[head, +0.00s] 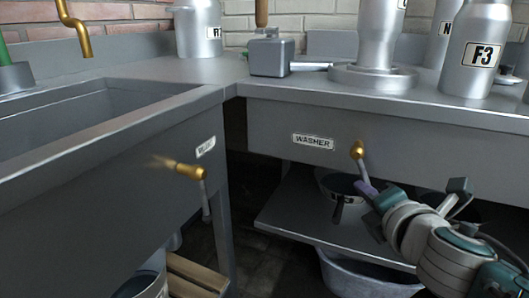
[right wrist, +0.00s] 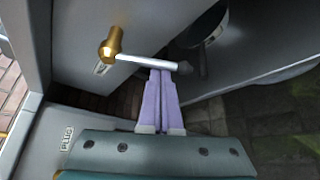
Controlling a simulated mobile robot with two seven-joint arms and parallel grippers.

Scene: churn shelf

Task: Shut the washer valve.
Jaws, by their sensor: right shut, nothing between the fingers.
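The washer valve (head: 357,150) is a brass fitting on the front panel of the right counter, right of the WASHER label (head: 313,142). Its silver lever hangs down, tilted slightly right, in the head view. In the right wrist view the brass body (right wrist: 111,45) is at upper left and the lever (right wrist: 145,62) runs from it to the right. My right gripper (head: 369,190) has its purple fingers together and empty, with the tips (right wrist: 161,74) right at the lever's free half. I cannot tell whether they touch it. My left gripper is not in view.
A second brass valve (head: 190,170) with a hanging lever sticks out of the sink front at left. Below the washer valve is a lower shelf (head: 300,215) with a pan (head: 340,184), and a metal tub (head: 350,275) under it. Cans like F3 (head: 470,50) stand on the counter.

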